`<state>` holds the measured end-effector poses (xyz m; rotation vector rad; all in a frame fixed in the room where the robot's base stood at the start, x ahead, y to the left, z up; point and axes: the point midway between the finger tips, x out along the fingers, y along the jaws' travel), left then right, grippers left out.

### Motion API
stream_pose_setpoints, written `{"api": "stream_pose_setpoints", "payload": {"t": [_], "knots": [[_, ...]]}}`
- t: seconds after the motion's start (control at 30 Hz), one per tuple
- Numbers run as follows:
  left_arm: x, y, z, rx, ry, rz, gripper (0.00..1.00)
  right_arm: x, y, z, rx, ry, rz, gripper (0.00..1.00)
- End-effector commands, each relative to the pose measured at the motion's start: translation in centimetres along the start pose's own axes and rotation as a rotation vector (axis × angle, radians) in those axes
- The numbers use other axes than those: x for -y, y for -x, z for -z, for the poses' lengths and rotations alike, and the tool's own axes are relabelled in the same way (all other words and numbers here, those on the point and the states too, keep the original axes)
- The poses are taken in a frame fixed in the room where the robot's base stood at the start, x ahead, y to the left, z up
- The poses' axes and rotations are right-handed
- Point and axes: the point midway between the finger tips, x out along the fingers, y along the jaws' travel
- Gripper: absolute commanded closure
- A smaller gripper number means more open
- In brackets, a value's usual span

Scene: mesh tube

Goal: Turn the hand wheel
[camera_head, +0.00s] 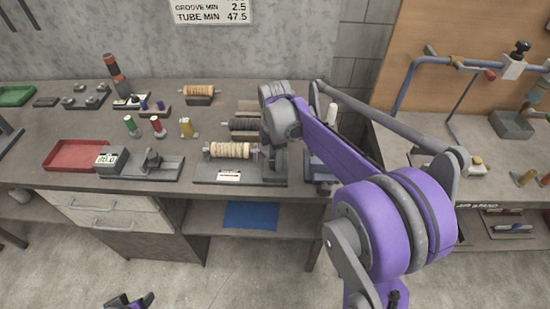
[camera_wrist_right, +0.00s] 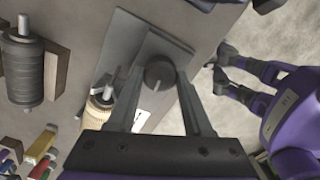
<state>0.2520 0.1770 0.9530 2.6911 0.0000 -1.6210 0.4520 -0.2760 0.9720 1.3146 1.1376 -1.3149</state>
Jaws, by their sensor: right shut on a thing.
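The roller device (camera_head: 211,178) stands near the front edge of the bench, with a cream ribbed roller (camera_head: 231,150) on a dark base. The roller also shows in the right wrist view (camera_wrist_right: 97,107). The dark round hand wheel (camera_wrist_right: 160,75) sits at the device's end in the right wrist view. My right gripper (camera_wrist_right: 157,71) has its two fingers on either side of the wheel and is shut on it. In the head view the wheel is largely hidden by my right arm. My left gripper (camera_wrist_right: 221,67) is open and empty, away from the bench, low in the head view (camera_head: 130,303).
A red tray (camera_head: 73,167), a gauge block (camera_head: 111,160) and several coloured spools stand left of the device. A dark ribbed roller (camera_wrist_right: 24,70) lies beside it. A pipe frame (camera_head: 400,88) rises on the right. The floor in front is clear.

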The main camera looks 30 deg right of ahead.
Motion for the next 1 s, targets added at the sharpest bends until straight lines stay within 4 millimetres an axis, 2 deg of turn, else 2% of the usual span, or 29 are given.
{"api": "stream_pose_setpoints", "payload": {"t": [1.0], "knots": [[0.0,-1.1,-1.3,0.011,0.0,0.0,0.5,-0.1,0.0,-0.1,0.0,-0.965,0.0,1.0]]}}
